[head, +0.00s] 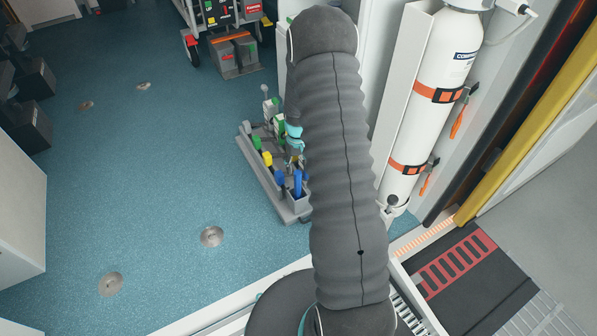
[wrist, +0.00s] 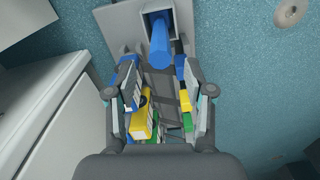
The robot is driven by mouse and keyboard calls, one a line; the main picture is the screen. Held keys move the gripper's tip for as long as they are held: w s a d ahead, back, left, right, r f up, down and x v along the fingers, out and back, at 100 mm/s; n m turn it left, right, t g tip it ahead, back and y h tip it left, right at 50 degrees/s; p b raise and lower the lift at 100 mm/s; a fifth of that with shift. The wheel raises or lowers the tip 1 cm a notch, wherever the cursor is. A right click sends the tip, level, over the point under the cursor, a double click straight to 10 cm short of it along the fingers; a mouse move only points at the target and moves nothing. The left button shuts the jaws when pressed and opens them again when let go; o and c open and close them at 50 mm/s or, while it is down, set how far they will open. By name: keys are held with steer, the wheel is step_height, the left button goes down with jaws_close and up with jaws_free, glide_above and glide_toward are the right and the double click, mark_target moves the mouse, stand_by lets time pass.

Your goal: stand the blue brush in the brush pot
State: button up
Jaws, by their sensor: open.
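The blue brush (wrist: 160,42) shows in the wrist view with its lower end inside the grey square brush pot (wrist: 146,19) and its near end sticking out towards me. It looks upright or slightly tilted; its foot is hidden by the pot walls. In the head view the brush (head: 298,183) stands in the pot (head: 293,199) at the near end of a grey tray. My gripper (wrist: 160,82) is open, its fingers apart on either side, with the brush beyond the fingertips and no visible contact. In the head view my arm mostly hides the gripper.
The grey tray (head: 254,168) on the blue floor holds several blue, yellow and green items, close under my fingers. A white cabinet (wrist: 70,125) stands at left in the wrist view. A gas cylinder (head: 430,100) stands right of my arm. Floor left of the tray is clear.

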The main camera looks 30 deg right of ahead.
step_height(320, 180, up, 4)
steer(key=shift+f, duration=0.1)
steer(key=s+a+r+t, duration=0.1)
steer(key=s+a+r, duration=0.15)
steer(key=r, duration=0.45)
steer(key=s+a+r+t, duration=0.1)
steer(key=s+a+r, duration=0.15)
steer(key=r, duration=0.55)
steer(key=s+a+r, duration=0.2)
steer(key=a+r, duration=0.2)
steer(key=r, duration=0.3)
steer(key=s+a+r+t, duration=0.1)
steer(key=s+a+r, duration=0.2)
steer(key=s, duration=0.7)
steer(key=s+a+r+n+t, duration=0.1)
steer(key=s+a+r+t, duration=0.1)
steer(key=s+a+r, duration=0.2)
steer(key=s+r, duration=0.3)
steer(key=s, duration=0.4)
steer(key=shift+a+r+t, duration=0.2)
steer(key=shift+r+t, duration=0.1)
